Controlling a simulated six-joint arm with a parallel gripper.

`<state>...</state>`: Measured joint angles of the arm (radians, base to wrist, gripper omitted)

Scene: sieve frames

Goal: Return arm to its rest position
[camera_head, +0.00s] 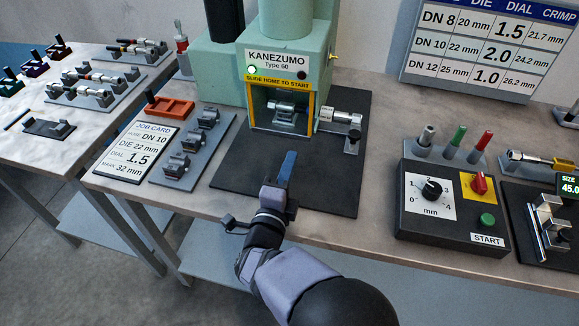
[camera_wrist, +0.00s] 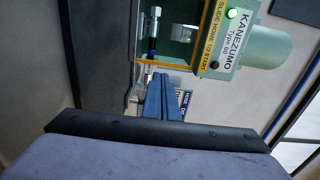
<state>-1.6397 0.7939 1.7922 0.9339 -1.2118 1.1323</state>
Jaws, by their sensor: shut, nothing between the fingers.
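My gripper (camera_head: 289,156) is above the front of the black mat (camera_head: 323,196), just before the green Kanezumo press (camera_head: 222,66). Its blue fingers are shut and hold nothing; in the wrist view the fingers (camera_wrist: 161,78) lie together and point toward the press. My arm reaches up from the bottom edge of the head view. Inside the press's yellow frame (camera_head: 312,113), a silver hose fitting (camera_head: 284,107) lies between the dies. The wrist view shows the press (camera_wrist: 262,48) turned on its side, with its green lamp lit.
A control box (camera_head: 430,240) with a dial stands right of the mat. A job card (camera_head: 137,150), a die tray (camera_head: 178,185) and an orange tray (camera_head: 170,107) are at left. A silver cylinder (camera_head: 339,117) is beside the press. The bench front edge is under my arm.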

